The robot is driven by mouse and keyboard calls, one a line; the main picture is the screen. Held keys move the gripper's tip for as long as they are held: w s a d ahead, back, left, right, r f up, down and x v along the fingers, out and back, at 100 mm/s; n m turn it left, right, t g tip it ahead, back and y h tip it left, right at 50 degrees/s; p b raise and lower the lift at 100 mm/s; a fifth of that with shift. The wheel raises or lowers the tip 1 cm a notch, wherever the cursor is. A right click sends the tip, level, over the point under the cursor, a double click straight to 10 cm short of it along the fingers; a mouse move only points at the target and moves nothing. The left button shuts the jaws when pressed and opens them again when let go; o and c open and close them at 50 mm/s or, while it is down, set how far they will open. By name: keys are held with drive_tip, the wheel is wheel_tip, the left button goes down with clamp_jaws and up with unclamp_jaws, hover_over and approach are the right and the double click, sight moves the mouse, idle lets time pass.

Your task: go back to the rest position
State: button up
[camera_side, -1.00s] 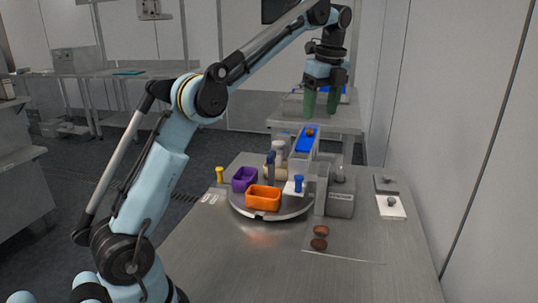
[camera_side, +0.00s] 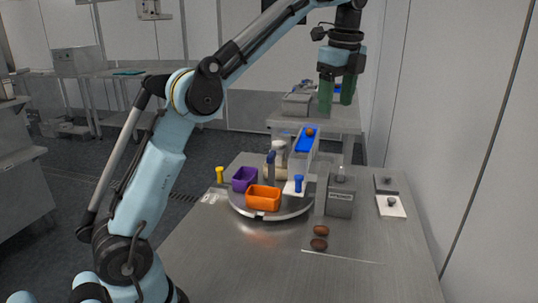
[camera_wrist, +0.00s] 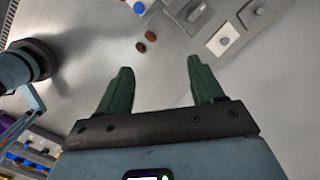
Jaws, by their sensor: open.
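My gripper (camera_side: 337,97) is raised high above the far part of the steel table (camera_side: 230,263), with its green fingers apart and nothing between them. The wrist view also shows my gripper (camera_wrist: 160,92) open and empty, with bare table beyond its fingertips. No held object shows in either view.
An orange bin (camera_side: 263,198) and a purple bin (camera_side: 244,179) stand on a round turntable (camera_side: 270,215). A blue chute (camera_side: 307,140) holds one date (camera_side: 310,132). Two dates (camera_side: 320,238) lie near a grey box (camera_side: 340,197). A wall (camera_side: 480,150) bounds the right.

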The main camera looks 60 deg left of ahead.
drive_tip(key=s+d+f+n+t, duration=0.3)
drive_tip(key=s+f+n, duration=0.5)
drive_tip(key=f, duration=0.2)
drive_tip(key=s+d+f+n+t+h, duration=0.1)
drive_tip(key=s+d+f+n+t, duration=0.2)
drive_tip(key=s+f+n, duration=0.5)
drive_tip(key=shift+s+d+f+t+h, duration=0.3)
drive_tip(key=shift+d+f, duration=0.15)
drive_tip(key=shift+f, duration=0.4)
